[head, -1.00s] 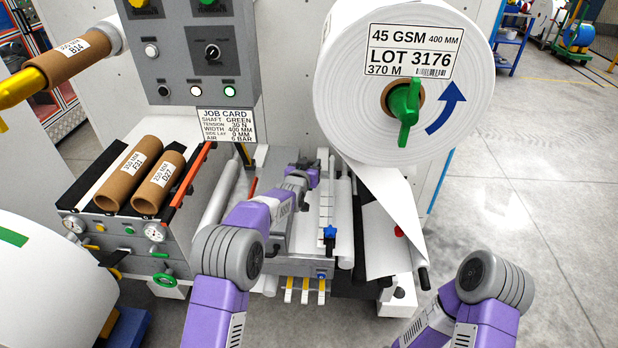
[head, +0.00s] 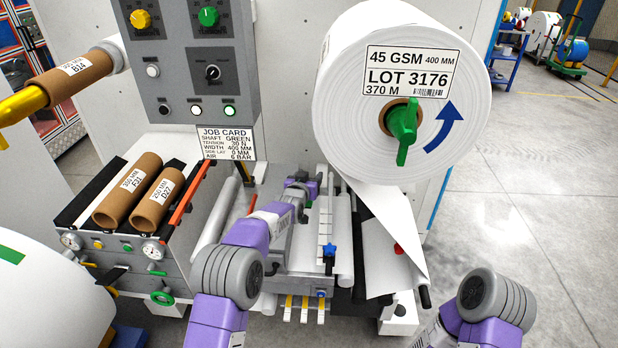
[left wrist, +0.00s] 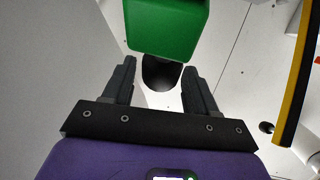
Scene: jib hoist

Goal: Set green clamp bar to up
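A green block (left wrist: 165,25), which looks like the end of the green clamp bar, fills the top middle of the left wrist view. It is close to the camera, with a dark rounded part (left wrist: 160,72) under it. My left gripper (left wrist: 160,75) is open, its two black fingers apart and below the block; I see no grip on it. In the head view my left gripper (head: 304,182) is at the machine front, left of the paper roll. My right gripper is out of view.
A large paper roll (head: 350,75) with a green handle (head: 403,130) hangs above right. The control panel (head: 185,65) and job card (head: 226,143) are at upper left. Brown cores (head: 128,190) lie left. A yellow-black bar (left wrist: 300,75) is right in the wrist view.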

